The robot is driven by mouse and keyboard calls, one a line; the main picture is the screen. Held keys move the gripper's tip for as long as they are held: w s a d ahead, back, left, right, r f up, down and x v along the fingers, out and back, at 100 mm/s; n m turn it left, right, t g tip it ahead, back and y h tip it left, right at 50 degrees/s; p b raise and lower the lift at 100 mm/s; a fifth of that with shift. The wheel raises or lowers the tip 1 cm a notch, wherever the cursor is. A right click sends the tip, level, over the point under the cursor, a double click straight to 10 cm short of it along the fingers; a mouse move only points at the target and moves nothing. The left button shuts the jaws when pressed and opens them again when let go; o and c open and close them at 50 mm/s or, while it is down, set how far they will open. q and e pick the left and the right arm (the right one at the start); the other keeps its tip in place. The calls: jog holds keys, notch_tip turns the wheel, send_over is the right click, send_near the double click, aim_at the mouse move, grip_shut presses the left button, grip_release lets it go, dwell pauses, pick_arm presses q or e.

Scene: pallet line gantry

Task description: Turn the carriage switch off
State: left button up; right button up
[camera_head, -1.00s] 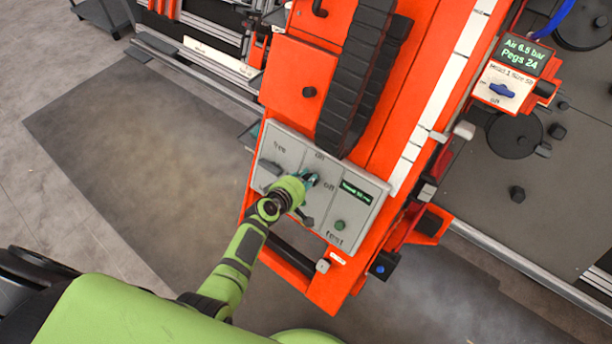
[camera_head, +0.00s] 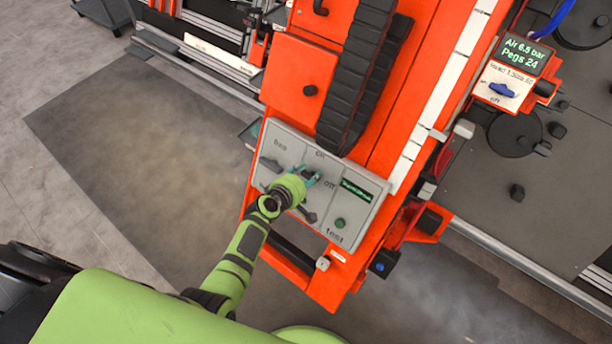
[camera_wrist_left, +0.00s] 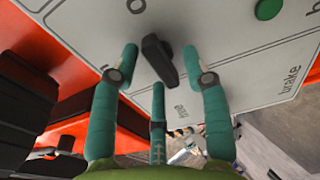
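The carriage switch (camera_head: 311,174) is a small dark knob on the grey control panel (camera_head: 366,222), near the "on" and "off" labels. My left gripper (camera_head: 312,175) is over it and partly hides it. In the left wrist view a black lever knob (camera_wrist_left: 160,66) stands between the teal fingers of my left gripper (camera_wrist_left: 160,50). The fingers are spread, with a gap on both sides of the knob. The words "free" and "brake" show on the panel there. My right gripper is not in view.
A green button (camera_head: 340,223) by "test" and a dark display (camera_head: 357,190) are on the same panel. A black cable chain (camera_head: 352,85) runs up the orange gantry. A separate blue switch (camera_head: 502,90) sits at upper right. The floor to the left is clear.

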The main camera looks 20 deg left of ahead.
pick_arm(q)
jog(key=v, duration=1.2)
dwell(0.6)
